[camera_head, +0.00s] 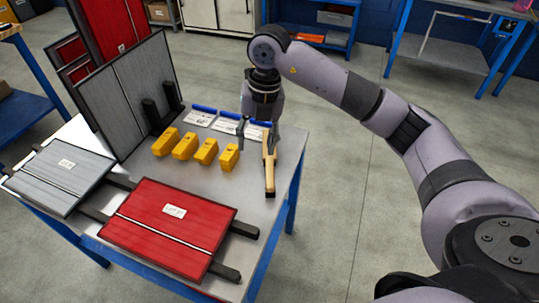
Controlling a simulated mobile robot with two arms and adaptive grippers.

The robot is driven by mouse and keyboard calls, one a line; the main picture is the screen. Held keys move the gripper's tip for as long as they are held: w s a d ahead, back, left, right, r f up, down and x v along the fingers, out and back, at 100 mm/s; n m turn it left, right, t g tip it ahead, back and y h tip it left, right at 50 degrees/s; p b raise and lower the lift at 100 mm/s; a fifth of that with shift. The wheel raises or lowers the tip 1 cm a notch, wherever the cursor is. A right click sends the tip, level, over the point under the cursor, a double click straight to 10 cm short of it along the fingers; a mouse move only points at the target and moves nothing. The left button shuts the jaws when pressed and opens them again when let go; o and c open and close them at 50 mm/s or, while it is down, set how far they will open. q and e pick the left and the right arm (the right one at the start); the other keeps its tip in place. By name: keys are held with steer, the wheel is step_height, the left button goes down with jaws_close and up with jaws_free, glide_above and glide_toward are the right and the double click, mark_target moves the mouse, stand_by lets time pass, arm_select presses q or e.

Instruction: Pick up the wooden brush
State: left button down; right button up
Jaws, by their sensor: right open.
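The wooden brush (269,172) is long and tan, with a narrow handle. It lies near the right edge of the work table, pointing towards the front. My right gripper (255,140) hangs over the table at the brush's far end, fingers pointing down. It is open, with one finger left of the brush and the other at or beside the brush's far end; whether it touches the brush I cannot tell. My left gripper is not in view.
The table (262,203) also holds several yellow blocks (206,151) left of the brush, a red panel (170,226) in front, a grey panel (62,177) at left and an upright grey panel (120,95). White labelled cards and blue bars lie behind the blocks. Floor right is clear.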

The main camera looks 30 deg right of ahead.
steer(key=m+h, duration=0.1)
steer(key=h, duration=0.1)
glide_above(270, 175)
steer(key=f, duration=0.3)
steer(key=f+p, duration=0.1)
steer(key=f, duration=0.6)
steer(key=shift+d+f, duration=0.25)
steer(key=f, duration=0.1)
steer(key=f+p, duration=0.1)
steer(key=f, duration=0.2)
steer(key=shift+s+a+f+p, duration=0.1)
steer(key=shift+a+f+p, duration=0.15)
steer(key=shift+p, duration=0.1)
steer(key=shift+f, duration=0.65)
steer(key=shift+c, duration=0.3)
jaws_close()
steer(key=shift+r, duration=0.1)
